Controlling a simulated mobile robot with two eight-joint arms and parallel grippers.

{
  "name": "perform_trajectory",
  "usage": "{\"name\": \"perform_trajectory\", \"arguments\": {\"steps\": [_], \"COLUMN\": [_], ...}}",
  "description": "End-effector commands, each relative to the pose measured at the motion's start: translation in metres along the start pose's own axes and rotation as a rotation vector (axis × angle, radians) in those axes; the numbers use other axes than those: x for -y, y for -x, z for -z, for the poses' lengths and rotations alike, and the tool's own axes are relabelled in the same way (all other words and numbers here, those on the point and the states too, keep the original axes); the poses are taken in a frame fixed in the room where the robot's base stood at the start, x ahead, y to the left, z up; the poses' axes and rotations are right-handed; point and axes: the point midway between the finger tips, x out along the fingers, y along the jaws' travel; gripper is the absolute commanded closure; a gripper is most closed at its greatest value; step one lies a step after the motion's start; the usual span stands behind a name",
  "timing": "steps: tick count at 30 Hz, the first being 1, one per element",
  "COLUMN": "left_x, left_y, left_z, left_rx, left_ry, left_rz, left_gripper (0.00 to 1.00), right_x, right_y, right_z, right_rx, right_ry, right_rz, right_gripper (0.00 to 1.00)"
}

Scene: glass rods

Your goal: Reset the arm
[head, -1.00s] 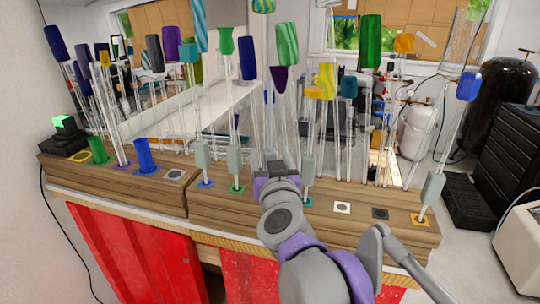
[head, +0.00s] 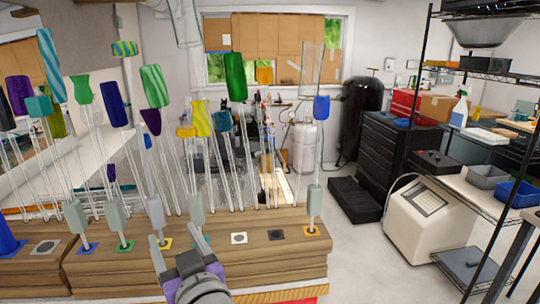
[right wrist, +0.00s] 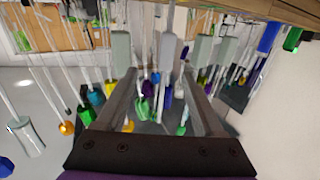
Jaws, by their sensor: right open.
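My right gripper (head: 181,243) is open, low in the head view, in front of the wooden block (head: 110,268). Its fingers lie near the grey-sleeved rod (head: 155,212) on the yellow square and the one beside it (head: 196,210) on a teal square. In the right wrist view the open fingers (right wrist: 160,78) spread apart, with rods and grey sleeves (right wrist: 168,50) showing beyond and between them. I see nothing clearly gripped. My left gripper is out of view.
Tall glass rods with coloured ends, such as a green one (head: 235,78) and a blue-ended one (head: 321,108), crowd the block. A black drawer cabinet (head: 385,150), white machine (head: 425,220) and shelving stand at right.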

Motion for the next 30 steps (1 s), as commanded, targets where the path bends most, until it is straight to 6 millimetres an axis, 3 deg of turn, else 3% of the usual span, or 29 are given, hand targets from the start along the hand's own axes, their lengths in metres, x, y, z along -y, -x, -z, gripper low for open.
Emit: {"name": "perform_trajectory", "arguments": {"steps": [2, 8, 12, 18, 21, 24, 30], "left_x": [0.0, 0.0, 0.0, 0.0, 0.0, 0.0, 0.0], "left_y": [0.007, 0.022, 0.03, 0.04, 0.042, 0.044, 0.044], "left_z": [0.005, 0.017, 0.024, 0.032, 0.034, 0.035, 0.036], "left_rx": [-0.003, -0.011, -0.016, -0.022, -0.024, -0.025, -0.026], "left_ry": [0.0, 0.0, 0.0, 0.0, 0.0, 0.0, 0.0], "left_rz": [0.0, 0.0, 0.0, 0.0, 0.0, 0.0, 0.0], "left_gripper": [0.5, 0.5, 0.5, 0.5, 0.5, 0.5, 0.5], "right_x": [-0.029, -0.106, -0.152, -0.2, -0.211, -0.217, -0.219], "right_y": [0.014, 0.084, 0.149, 0.251, 0.29, 0.314, 0.324], "right_z": [-0.022, -0.127, -0.199, -0.275, -0.297, -0.31, -0.315], "right_rx": [0.05, 0.354, 0.591, 0.875, 0.964, 1.016, 1.036], "right_ry": [0.001, -0.049, -0.127, -0.261, -0.316, -0.35, -0.364], "right_rz": [0.011, -0.015, -0.133, -0.38, -0.487, -0.557, -0.586], "right_gripper": [0.31, 0.31, 0.31, 0.31, 0.31, 0.31, 0.31]}}
